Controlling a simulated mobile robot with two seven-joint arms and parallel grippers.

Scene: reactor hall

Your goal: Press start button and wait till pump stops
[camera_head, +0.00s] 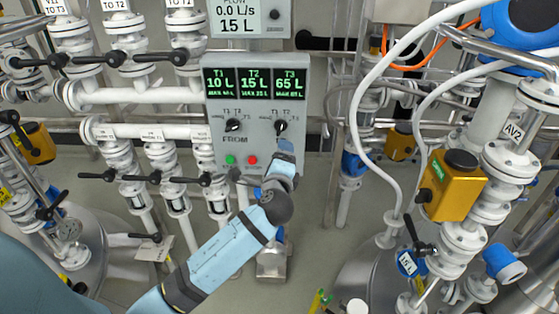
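The grey control panel (217,107) stands upright in the middle. Its screens read T1 10 L, T2 15 L and T3 65 L. Below them are the FROM knob (233,126) and the TO knob (281,127). The green button (230,159) and the red button (253,160) sit side by side near the bottom edge. The flow display (240,17) above reads 0.0 L/s and 15 L. My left gripper (286,148) is at the panel's lower right, below the TO knob and right of both buttons. Its fingers are too small to read; contact is unclear. My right gripper is not in view.
White pipes and flanged valves with black handles (105,60) crowd the left. White hoses (375,80) and a yellow valve actuator (452,185) stand on the right. Steel vessels (375,275) are at the lower right. Some open floor shows below the panel.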

